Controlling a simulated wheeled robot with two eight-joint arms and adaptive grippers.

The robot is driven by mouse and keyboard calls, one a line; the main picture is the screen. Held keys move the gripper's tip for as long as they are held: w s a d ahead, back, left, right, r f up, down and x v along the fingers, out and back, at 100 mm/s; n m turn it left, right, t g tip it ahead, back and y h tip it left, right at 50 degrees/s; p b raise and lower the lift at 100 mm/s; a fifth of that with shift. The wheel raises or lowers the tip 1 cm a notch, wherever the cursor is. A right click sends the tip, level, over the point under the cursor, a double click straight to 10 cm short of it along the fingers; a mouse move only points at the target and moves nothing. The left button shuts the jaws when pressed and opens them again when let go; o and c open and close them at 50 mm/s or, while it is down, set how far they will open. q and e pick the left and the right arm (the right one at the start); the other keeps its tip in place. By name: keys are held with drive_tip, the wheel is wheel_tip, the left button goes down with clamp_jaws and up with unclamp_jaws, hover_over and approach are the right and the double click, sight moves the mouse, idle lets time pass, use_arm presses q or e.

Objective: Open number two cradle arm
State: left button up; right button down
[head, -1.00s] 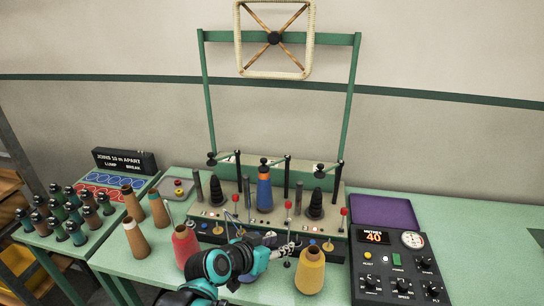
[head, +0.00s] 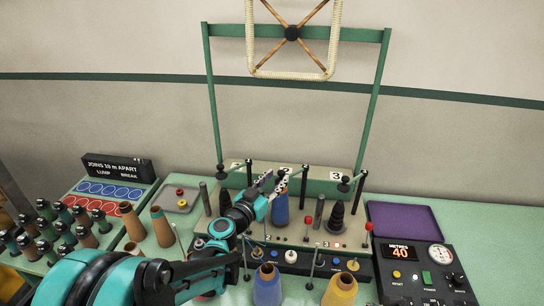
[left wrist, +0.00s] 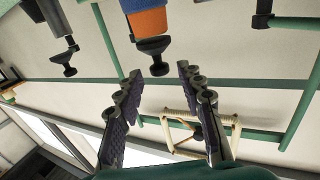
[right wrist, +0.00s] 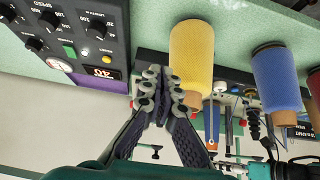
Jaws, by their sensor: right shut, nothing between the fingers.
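The number two cradle arm is mostly hidden behind my left gripper in the head view; its upright post (head: 304,180) shows just to the right. Below it stands a blue cone (head: 281,208) on the middle position. In the left wrist view the blue and orange cone (left wrist: 150,18) is at the top, with a black knob (left wrist: 156,62) at its end, between and beyond the fingertips. My left gripper (head: 276,182) is open, at the cone's top. My right gripper (right wrist: 152,84) is shut and empty beside a yellow cone (right wrist: 192,52) in the right wrist view.
Cradle arms with black knobs (head: 344,187) stand at either side; a dark empty holder (head: 336,216) is at the right position. The control box (head: 425,270) is at the right. Several loose cones, including a brown one (head: 162,226), stand in front and to the left.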

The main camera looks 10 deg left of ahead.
use_arm(q)
drive_tip(key=shift+w+r, duration=0.15)
drive_tip(key=shift+w+d, duration=0.2)
drive_tip(key=shift+w, duration=0.05)
drive_tip(key=b+x, duration=0.1)
drive_tip(key=x, duration=0.6)
clamp_jaws()
